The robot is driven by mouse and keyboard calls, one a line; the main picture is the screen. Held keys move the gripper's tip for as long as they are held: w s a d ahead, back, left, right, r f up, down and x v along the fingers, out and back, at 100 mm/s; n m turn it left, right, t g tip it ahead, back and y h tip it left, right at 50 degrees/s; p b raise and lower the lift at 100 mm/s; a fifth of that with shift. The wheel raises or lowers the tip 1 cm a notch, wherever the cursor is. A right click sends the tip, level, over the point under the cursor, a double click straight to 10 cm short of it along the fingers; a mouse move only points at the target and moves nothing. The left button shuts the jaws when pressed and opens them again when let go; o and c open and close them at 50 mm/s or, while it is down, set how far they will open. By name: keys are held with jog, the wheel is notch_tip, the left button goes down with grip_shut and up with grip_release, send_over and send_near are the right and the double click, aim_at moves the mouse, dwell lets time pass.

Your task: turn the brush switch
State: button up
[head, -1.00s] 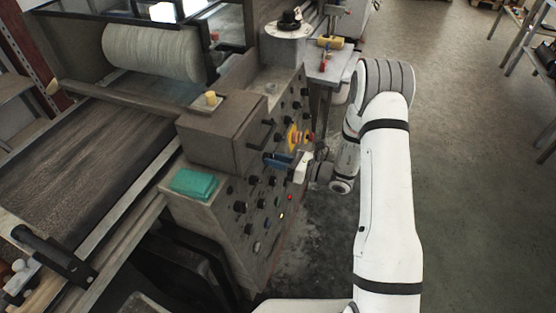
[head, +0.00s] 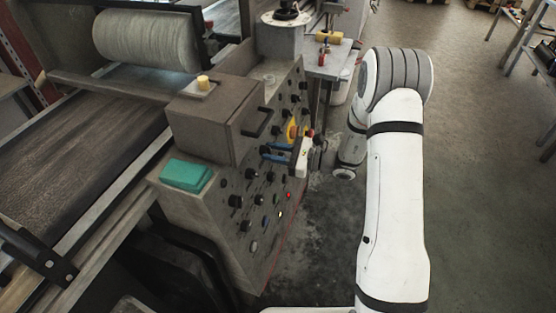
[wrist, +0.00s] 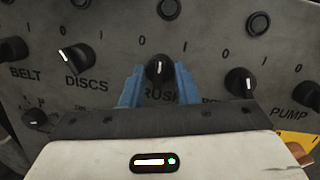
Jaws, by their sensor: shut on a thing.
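The brush switch (wrist: 158,69) is a round black knob with a white pointer mark, in the middle of the wrist view. Its label below is partly hidden by my gripper. The pointer is close to upright, between a 0 on its left and a 1 on its right. My gripper (wrist: 158,80) has its blue fingers on either side of this knob and is shut on it. In the head view my gripper (head: 266,153) reaches the sloped control panel from the right, both blue fingers showing. The knob itself cannot be made out there.
The discs switch (wrist: 76,57) is left of the fingers and another knob (wrist: 239,82) is close on the right. The pump switch (wrist: 308,95) is farther right. A green block (head: 187,175) lies on the machine.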

jog(key=n+b, duration=0.2)
jog(key=n+g+b, duration=0.1)
jog(key=n+b, duration=0.1)
jog(key=shift+s+a+f+n, duration=0.15)
jog(key=shift+a+n, duration=0.05)
jog(key=shift+n, duration=0.2)
jog(key=shift+n+g+b, duration=0.3)
jog(key=shift+n+b, duration=0.6)
jog(key=o, duration=1)
jog(key=shift+r, duration=0.2)
jog(key=shift+c, duration=0.2)
jog(key=shift+d+h, duration=0.1)
jog(key=shift+h, duration=0.2)
